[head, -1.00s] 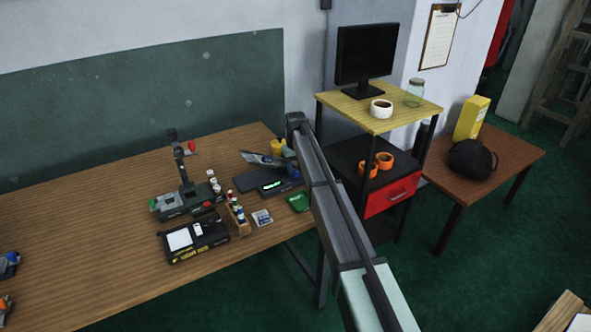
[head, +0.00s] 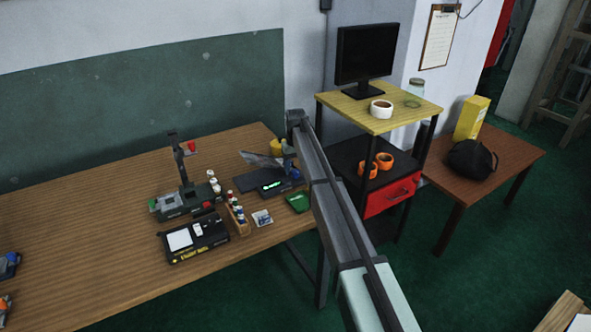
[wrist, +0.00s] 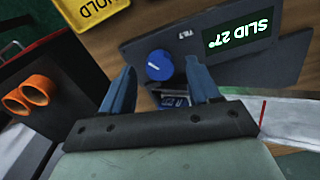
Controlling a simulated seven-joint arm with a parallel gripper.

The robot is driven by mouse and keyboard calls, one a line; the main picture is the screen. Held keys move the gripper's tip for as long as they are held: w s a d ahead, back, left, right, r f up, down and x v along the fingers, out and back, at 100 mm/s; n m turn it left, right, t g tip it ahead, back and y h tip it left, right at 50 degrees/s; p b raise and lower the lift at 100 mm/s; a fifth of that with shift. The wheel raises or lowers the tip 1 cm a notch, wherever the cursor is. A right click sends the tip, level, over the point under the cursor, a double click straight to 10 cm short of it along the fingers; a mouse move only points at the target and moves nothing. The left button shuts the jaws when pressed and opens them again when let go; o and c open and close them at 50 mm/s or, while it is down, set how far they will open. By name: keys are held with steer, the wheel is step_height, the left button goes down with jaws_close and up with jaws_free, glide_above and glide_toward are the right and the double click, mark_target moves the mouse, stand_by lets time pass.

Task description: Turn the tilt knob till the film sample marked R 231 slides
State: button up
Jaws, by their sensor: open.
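The tilt tester (head: 250,183) stands near the right end of the wooden bench, with a pale plate (head: 262,160) sloping above it. In the wrist view its display (wrist: 240,35) reads "SLID 27°" in green. The round blue tilt knob (wrist: 159,66) sits beside the "TILT" label. My gripper (wrist: 158,64) is open and empty, with its blue fingers on either side of the knob and a gap at each side. A pale sheet (wrist: 300,117) with a red line shows at the right. I cannot read an R 231 mark on anything.
A yellow block (wrist: 92,14) lettered "HOLD" lies close by the tester. A green tray (head: 298,202), small bottles (head: 238,218) and a black instrument (head: 195,240) stand nearby. A shelf stand with orange rings (head: 384,161) is to the right. The bench's left middle is clear.

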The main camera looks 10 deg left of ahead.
mark_target(296, 172)
step_height(296, 172, up, 13)
steer(key=shift+f, duration=0.2)
stand_by(0.9)
steer(key=s+d+f+m, duration=0.1)
steer(key=d+f+m, duration=0.1)
steer(key=d+f, duration=0.85)
steer(key=s+d+f+m, duration=0.1)
steer(key=d+f+m, duration=0.2)
steer(key=d+f, duration=0.7)
steer(key=s+d+f, duration=0.8)
steer(key=d+f, duration=0.1)
steer(key=s+d+f+g, duration=0.1)
steer(key=s+d+f, duration=0.2)
steer(key=s+f, duration=0.4)
steer(key=s+d+f+m+g, duration=0.1)
steer(key=s+d+f, duration=0.1)
steer(key=s+f, duration=0.5)
steer(key=s+d+f+g, duration=0.1)
steer(key=s+d+f, duration=0.25)
steer(key=s, duration=0.65)
steer(key=s+d+f+g, duration=0.1)
steer(key=s+f+g, duration=0.1)
steer(key=s, duration=1.4)
steer(key=s+d+f+g, duration=0.1)
steer(key=s+f, duration=0.3)
steer(key=s, duration=1.1)
steer(key=shift+s+d+m+g, duration=0.35)
steer(key=shift+d+m+g, duration=0.05)
steer(key=shift+d, duration=0.4)
